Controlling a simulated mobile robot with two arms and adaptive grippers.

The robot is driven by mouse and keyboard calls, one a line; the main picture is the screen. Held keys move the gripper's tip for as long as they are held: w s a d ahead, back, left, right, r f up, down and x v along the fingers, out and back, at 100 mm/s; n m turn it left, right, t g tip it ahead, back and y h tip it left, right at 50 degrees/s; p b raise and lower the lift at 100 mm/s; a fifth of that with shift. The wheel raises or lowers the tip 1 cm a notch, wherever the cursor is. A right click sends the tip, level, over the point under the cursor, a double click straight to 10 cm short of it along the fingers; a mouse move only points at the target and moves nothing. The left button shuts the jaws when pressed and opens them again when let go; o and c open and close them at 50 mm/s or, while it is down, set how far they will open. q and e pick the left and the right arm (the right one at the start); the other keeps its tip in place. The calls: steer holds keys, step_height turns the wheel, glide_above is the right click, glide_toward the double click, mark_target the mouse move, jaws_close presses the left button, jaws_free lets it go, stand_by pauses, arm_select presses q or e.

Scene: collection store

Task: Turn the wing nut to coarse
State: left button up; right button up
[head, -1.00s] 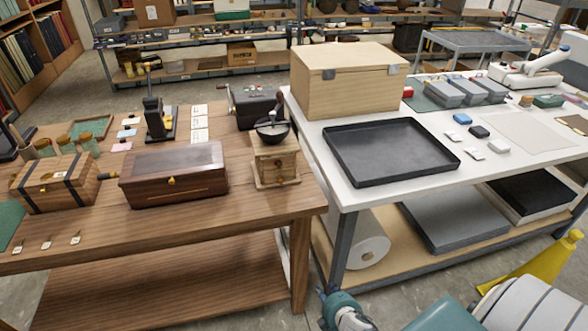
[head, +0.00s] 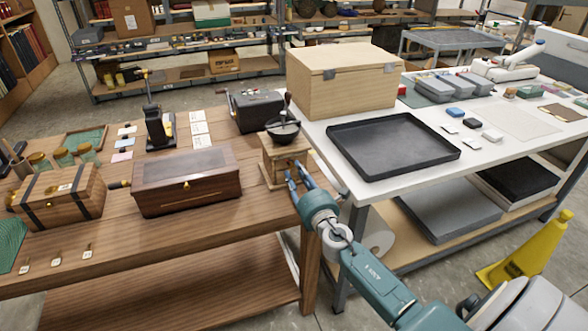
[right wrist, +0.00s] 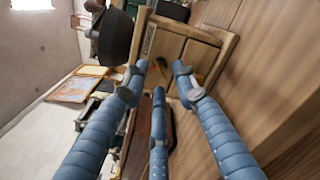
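The wooden coffee grinder (head: 270,160) stands at the right end of the brown table, with a dark bowl (head: 283,132) on top. My right gripper (head: 294,173) is at the grinder's front right; contact cannot be told. In the right wrist view the grinder's wooden body (right wrist: 172,42) and dark bowl (right wrist: 116,40) lie beyond the fingertips. My right gripper's blue fingers (right wrist: 160,75) are spread, with nothing held between them. My left gripper is not in view.
A dark wooden box (head: 187,188) and a banded chest (head: 60,196) stand left of the grinder. A dark grey machine (head: 257,110) is behind it. The white table (head: 350,188) with a black tray (head: 392,146) is close on the right.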

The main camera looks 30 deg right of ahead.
mark_target(292, 165)
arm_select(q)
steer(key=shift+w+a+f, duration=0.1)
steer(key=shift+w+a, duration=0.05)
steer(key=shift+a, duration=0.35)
arm_select(e)
steer(key=shift+x, duration=1.5)
steer(key=shift+c, duration=0.5)
jaws_close()
